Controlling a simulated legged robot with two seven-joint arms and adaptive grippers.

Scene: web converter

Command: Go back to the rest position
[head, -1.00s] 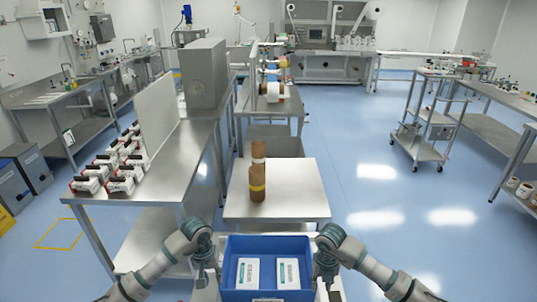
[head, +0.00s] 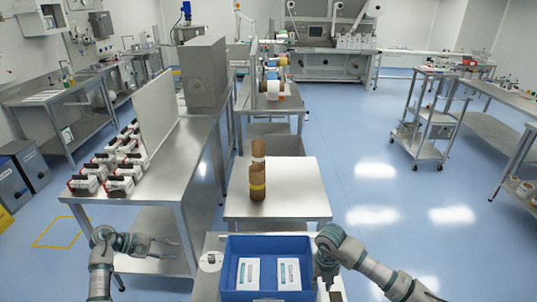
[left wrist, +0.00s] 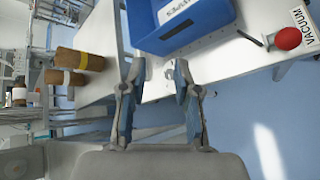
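My left gripper (head: 155,246) is at the lower left in the head view, off to the left of the blue bin (head: 227,272) and clear of it. In the left wrist view its two fingers (left wrist: 158,78) stand apart with nothing between them. My right gripper (head: 326,278) points down at the right side of the blue bin. Its fingertips are too small and dark to tell open from shut. The blue bin holds two white packs (head: 267,273) and also shows in the left wrist view (left wrist: 203,32).
Brown rolls (head: 257,180) stand on a steel table (head: 300,190) ahead. Red-and-white devices (head: 118,170) sit on a bench at left. A red ball-shaped knob (left wrist: 288,38) is near a VACUUM label (left wrist: 304,20). A cart (head: 420,130) stands at right; open blue floor lies before it.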

